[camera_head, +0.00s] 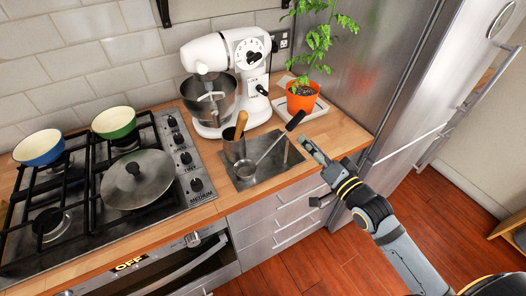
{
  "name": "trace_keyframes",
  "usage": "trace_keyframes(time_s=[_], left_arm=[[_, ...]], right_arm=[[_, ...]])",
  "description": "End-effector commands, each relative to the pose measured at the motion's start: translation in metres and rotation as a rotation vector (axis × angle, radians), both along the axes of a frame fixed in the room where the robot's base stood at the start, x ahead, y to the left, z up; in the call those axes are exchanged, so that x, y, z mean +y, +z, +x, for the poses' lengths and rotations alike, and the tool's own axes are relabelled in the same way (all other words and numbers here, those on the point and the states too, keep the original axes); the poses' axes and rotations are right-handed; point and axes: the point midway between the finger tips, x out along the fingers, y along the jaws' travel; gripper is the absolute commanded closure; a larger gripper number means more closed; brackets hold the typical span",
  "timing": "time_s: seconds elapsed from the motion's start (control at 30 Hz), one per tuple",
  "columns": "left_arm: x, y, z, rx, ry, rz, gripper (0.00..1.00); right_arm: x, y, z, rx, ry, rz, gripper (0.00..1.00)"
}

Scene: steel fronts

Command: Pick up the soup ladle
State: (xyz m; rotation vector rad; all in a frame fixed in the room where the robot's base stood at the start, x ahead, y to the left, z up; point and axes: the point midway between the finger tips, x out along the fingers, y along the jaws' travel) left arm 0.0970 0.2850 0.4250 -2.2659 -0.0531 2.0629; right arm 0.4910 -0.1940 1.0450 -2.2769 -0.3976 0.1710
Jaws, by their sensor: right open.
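The soup ladle (268,152) lies tilted on a dark metal tray (286,158) on the wooden counter. Its round metal bowl is toward the front left, and its black handle end points up to the back right. My right gripper (309,170) is open and empty to the right of the ladle, over the counter's front edge. One finger reaches close to the handle end but appears apart from it. My left gripper is not in view.
A metal cup (234,147) with a wooden-handled utensil stands beside the ladle. A white stand mixer (222,82) and an orange potted plant (302,98) stand behind.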

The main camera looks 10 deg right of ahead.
Motion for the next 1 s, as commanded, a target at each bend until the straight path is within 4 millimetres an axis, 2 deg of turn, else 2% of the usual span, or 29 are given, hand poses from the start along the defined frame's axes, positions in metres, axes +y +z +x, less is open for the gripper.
trace_keyframes(time_s=[0.03, 0.1, 0.2, 0.47, 0.8, 1.0], left_arm=[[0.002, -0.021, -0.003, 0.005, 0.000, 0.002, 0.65], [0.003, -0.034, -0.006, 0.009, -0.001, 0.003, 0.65], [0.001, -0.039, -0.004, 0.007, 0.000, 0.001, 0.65], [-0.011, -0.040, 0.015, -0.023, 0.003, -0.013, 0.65], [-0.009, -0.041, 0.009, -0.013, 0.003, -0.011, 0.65], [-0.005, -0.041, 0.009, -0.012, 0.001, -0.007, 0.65]], right_arm=[[0.002, -0.009, 0.007, -0.008, 0.000, 0.003, 0.58], [0.007, -0.009, 0.015, -0.009, 0.006, 0.003, 0.58], [0.009, -0.005, 0.030, -0.005, -0.003, 0.005, 0.58], [0.015, -0.001, 0.040, -0.001, 0.005, -0.003, 0.58], [0.030, 0.002, 0.084, -0.002, 0.003, 0.002, 0.58], [0.032, 0.000, 0.088, -0.001, 0.005, -0.003, 0.58]])
